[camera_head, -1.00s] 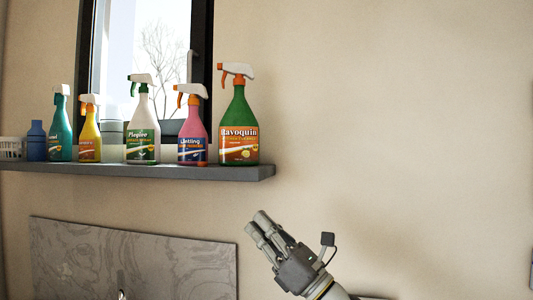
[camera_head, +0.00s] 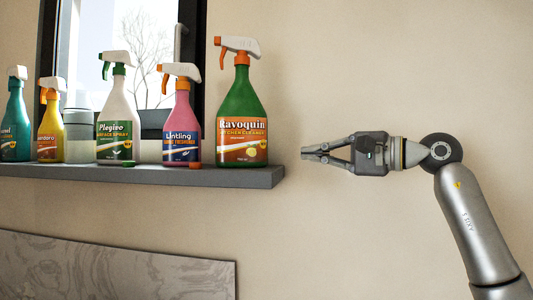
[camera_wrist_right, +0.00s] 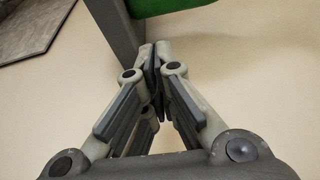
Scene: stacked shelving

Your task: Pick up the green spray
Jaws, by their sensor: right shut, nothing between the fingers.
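The green spray bottle (camera_head: 241,105), with an orange and white trigger head and a "Ravoquin" label, stands upright at the right end of the grey shelf (camera_head: 230,177). My right gripper (camera_head: 304,153) is shut and empty, to the right of the bottle at about label height, fingers pointing left, apart from it in the head view. In the right wrist view the shut fingers (camera_wrist_right: 153,58) meet, with the shelf's end (camera_wrist_right: 118,32) and a bit of the green bottle (camera_wrist_right: 165,6) beyond them. My left gripper is not in view.
Left of it on the shelf stand a pink spray bottle (camera_head: 182,125), a white one (camera_head: 118,115), a yellow one (camera_head: 51,130) and a teal one (camera_head: 16,125). A grey marbled panel (camera_head: 120,265) is below. The wall right of the shelf is clear.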

